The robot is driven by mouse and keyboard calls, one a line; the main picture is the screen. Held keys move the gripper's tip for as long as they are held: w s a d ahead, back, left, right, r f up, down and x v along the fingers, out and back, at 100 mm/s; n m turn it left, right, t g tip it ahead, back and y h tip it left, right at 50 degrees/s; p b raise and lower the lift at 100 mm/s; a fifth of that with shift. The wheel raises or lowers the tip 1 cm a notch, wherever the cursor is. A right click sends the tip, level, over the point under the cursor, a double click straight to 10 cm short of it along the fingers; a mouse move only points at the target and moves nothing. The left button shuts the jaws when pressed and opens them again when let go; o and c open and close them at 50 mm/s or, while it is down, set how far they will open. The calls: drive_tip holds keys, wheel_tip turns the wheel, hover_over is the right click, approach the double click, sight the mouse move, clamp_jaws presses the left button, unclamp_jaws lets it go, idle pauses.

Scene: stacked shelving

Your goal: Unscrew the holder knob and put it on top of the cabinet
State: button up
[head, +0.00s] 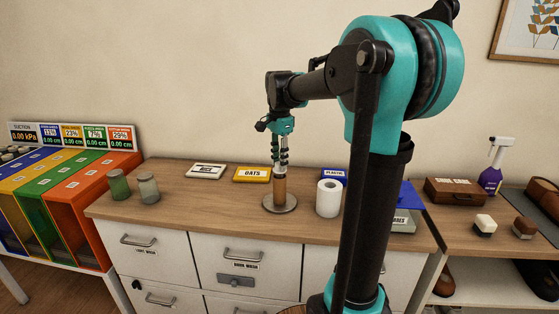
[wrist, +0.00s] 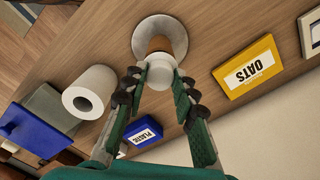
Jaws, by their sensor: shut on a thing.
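The holder stands upright on the cabinet top (head: 230,195). It has a wooden post (head: 279,188) and a round base (head: 280,208). In the wrist view its pale base (wrist: 160,28) and brown post also show, with a white round knob (wrist: 160,72) at the post's end nearest my camera. My gripper (head: 280,160) points straight down over the post. In the wrist view my gripper (wrist: 160,78) has its two green fingers shut on the knob's sides. The knob appears in line with the post; I cannot tell whether they are apart.
A white paper roll (head: 328,198) stands right of the holder. A yellow OATS box (head: 252,174), a white box (head: 206,171) and a blue PLASTIC box (head: 334,177) lie behind. Two jars (head: 148,188) stand at the left. Bare wood lies between jars and holder.

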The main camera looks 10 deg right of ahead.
drive_tip(key=n, duration=1.1)
drive_tip(key=o, duration=0.8)
